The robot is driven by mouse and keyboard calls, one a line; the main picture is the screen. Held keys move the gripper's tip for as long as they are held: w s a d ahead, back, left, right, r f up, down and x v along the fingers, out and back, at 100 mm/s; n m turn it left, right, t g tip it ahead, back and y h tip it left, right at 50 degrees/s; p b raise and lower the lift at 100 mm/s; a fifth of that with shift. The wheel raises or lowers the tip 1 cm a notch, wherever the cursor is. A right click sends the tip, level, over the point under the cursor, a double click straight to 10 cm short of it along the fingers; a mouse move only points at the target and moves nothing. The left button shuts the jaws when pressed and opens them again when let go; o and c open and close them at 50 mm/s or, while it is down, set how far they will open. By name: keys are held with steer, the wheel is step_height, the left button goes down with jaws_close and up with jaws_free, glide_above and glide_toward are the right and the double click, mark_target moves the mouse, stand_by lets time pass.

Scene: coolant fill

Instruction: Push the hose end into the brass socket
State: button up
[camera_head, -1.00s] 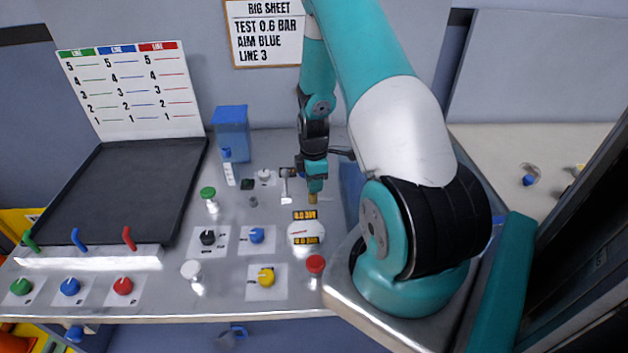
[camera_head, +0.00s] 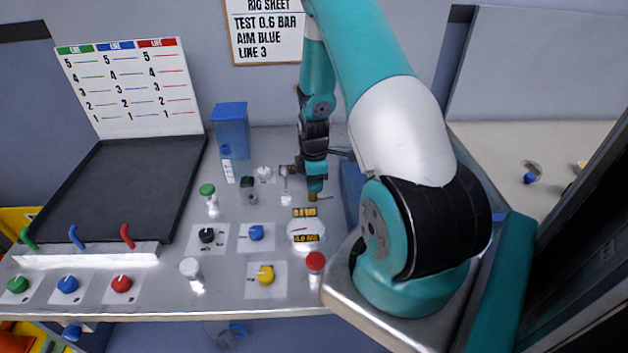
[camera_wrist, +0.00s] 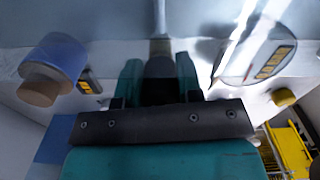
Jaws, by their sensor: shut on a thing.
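My gripper (camera_head: 315,184) points down over the metal bench in the head view. In the wrist view its two teal fingers (camera_wrist: 159,72) are shut on a dark piece (camera_wrist: 160,67), which I take to be the hose end. A small brass-coloured piece (camera_head: 312,197) shows right under the fingertips in the head view. I take it for the brass socket, but cannot be sure. The fingers hide the contact, so I cannot tell whether the hose end is inside, touching or just above it.
A round white gauge (camera_head: 305,231) with lit displays is in front of my gripper. A red-capped post (camera_head: 315,262) and blue (camera_head: 256,233) and yellow (camera_head: 265,275) knobs are nearby. A blue box (camera_head: 231,130) stands behind left. A black tray (camera_head: 115,185) lies farther left.

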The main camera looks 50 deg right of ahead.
steer(key=shift+f, duration=0.3)
steer(key=o, duration=0.8)
steer(key=shift+o, duration=0.2)
steer(key=shift+r, duration=0.1)
step_height(320, 180, up, 17)
steer(key=b, duration=0.3)
steer(key=shift+r, duration=0.2)
steer(key=shift+c, duration=0.4)
